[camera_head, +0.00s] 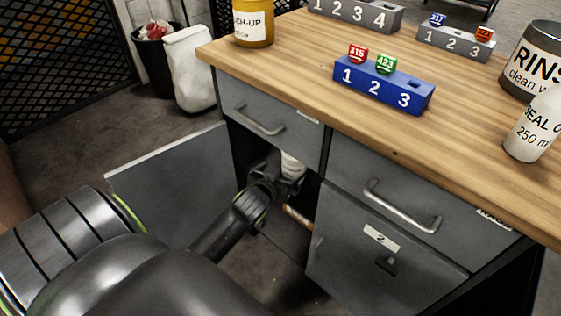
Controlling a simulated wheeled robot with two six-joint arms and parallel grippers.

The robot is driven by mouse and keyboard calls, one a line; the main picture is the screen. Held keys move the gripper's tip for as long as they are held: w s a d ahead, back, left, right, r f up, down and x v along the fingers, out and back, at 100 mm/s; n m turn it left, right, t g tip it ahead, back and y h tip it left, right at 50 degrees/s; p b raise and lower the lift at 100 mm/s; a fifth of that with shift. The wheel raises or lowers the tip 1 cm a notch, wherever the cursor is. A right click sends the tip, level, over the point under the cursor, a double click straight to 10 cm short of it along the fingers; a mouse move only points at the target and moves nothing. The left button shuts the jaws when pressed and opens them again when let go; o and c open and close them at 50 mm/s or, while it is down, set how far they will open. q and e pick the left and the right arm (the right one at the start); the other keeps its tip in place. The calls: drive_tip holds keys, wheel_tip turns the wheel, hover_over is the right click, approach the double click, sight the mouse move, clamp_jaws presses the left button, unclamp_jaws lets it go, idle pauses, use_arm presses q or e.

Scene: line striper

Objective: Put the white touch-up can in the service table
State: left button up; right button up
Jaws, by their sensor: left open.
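The service table (300,60) has a wooden top and grey drawers, and its left compartment door (175,185) stands open. A white can (292,165), probably the touch-up can, shows in the open compartment, below the left drawer. It looks upright, but its lower part is hidden by my gripper. My left gripper (287,180) is open at the can, in the compartment's opening. I cannot tell whether its fingers touch the can. My right gripper is not in view.
A yellow touch-up can (253,22), a blue numbered block (383,88), grey numbered blocks, a dark rinse can (535,58) and a white seal bottle (535,125) stand on the tabletop. Cabinet door 2 (385,240) is at the right. A bin (155,60) stands behind.

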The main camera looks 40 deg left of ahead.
use_arm(q)
drive_tip(key=s+d+g+h, duration=0.1)
drive_tip(key=s+d, duration=0.2)
drive_tip(key=s, duration=0.4)
drive_tip(key=s+d+r+m+g+h, duration=0.1)
drive_tip(key=s+d, duration=0.2)
drive_tip(key=s, duration=0.4)
drive_tip(key=s+d+g+h, duration=0.1)
drive_tip(key=s+d, duration=0.2)
drive_tip(key=s, duration=0.4)
drive_tip(key=shift+s+d+r+m+g+h, duration=0.15)
drive_tip(key=shift+d+m+g+h, duration=0.15)
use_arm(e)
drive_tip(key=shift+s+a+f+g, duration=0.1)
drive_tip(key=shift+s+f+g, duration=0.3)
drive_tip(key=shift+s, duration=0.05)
